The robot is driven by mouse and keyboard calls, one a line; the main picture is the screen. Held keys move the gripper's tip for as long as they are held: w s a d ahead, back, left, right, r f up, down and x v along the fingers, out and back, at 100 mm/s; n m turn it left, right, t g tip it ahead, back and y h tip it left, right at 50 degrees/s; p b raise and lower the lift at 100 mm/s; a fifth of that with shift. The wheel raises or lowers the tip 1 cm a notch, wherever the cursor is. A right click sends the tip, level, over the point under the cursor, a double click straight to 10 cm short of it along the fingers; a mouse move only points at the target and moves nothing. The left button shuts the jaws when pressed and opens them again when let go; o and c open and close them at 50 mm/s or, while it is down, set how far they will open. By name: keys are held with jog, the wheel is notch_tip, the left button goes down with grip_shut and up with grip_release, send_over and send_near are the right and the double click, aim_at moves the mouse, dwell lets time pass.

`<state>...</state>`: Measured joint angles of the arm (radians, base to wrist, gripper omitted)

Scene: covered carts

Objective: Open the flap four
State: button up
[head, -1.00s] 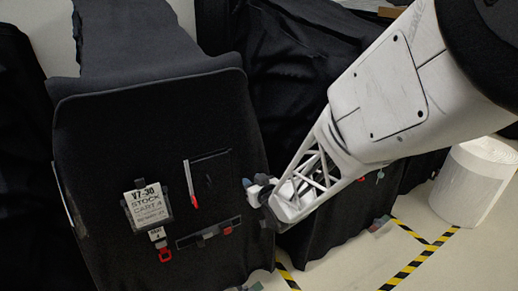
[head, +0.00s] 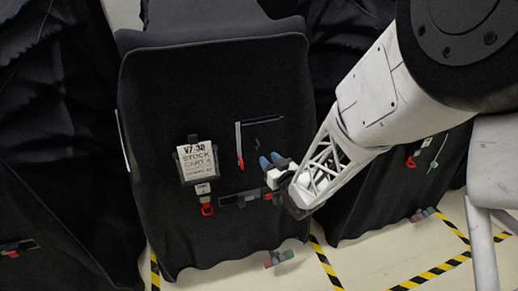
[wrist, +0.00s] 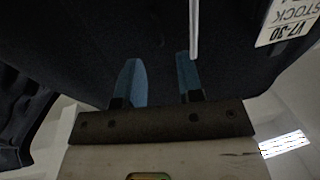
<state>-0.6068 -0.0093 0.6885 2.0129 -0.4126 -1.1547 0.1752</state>
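The black cloth front of a covered cart (head: 150,110) hangs in the middle of the head view, with a sign reading V7-30 STOCK CART 4 (head: 198,160). Below the sign hangs a small tag with a red ring (head: 207,209). To the sign's right is a slim red-and-white strip (head: 239,146) beside a dark rectangular outline. My gripper (head: 273,161) is at the right part of this front, right of the strip. In the wrist view its two blue fingers (wrist: 160,82) are apart with nothing between them. The white strip (wrist: 194,28) shows just beyond the right finger. I cannot tell whether the fingers touch the cloth.
A dark horizontal band with grey and red pieces (head: 245,198) lies under my gripper. Other black-covered carts stand left (head: 55,130) and right (head: 372,200). Yellow-and-black tape (head: 325,262) marks the pale floor, with small coloured blocks (head: 279,258) near the cover's foot.

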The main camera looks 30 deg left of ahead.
aim_at(259, 149)
jog(key=shift+x, duration=3.8)
grip_shut()
